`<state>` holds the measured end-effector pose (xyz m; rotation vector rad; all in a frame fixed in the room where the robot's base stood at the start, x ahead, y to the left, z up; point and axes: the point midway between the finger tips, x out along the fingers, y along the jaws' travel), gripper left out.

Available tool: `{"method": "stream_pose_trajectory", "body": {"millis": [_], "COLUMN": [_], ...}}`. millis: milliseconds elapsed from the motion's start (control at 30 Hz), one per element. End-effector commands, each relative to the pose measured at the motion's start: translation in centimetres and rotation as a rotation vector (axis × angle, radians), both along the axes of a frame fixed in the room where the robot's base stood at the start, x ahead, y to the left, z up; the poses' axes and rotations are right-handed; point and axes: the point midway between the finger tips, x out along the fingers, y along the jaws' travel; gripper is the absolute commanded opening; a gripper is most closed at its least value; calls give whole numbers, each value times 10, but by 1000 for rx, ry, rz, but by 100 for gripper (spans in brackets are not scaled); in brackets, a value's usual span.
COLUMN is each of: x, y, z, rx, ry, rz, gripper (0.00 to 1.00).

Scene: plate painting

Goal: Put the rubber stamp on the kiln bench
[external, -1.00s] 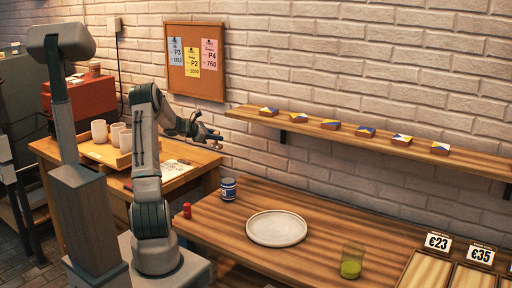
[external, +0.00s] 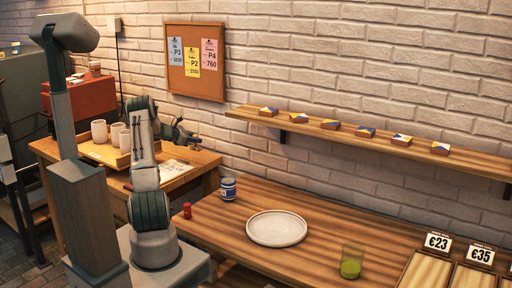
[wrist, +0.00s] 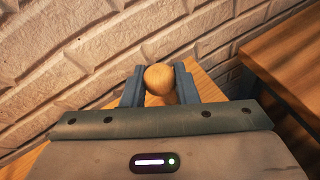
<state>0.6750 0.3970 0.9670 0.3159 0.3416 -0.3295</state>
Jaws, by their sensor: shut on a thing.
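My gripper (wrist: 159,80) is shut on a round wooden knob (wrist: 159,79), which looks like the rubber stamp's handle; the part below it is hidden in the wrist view. In the external view my gripper (external: 190,137) is beside the brick wall, over or near the right end of a wooden bench (external: 204,160). The stamp is too small to make out there. This bench, at the left, may be the kiln bench; no label shows. It bears a tray with pale mugs (external: 99,131) and a printed sheet (external: 172,169).
The front table holds a white plate (external: 277,229), a blue-banded can (external: 228,189), a small red object (external: 187,211) and a glass with green contents (external: 351,267). A wall shelf (external: 480,165) bears several small blocks. A red box (external: 85,97) stands behind the bench.

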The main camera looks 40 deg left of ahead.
Motion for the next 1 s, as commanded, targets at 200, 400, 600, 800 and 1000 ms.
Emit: {"method": "stream_pose_trajectory", "body": {"millis": [200,400,600,800,1000], "x": [0,0,0,0,0], "y": [9,9,9,9,9], "z": [-8,-34,-46,-48,-48], "rx": [-2,-3,1,1,0], "ry": [0,1,-1,-1,-1], "rz": [-1,-1,-1,-1,-2], "gripper": [1,1,1,1,48]}}
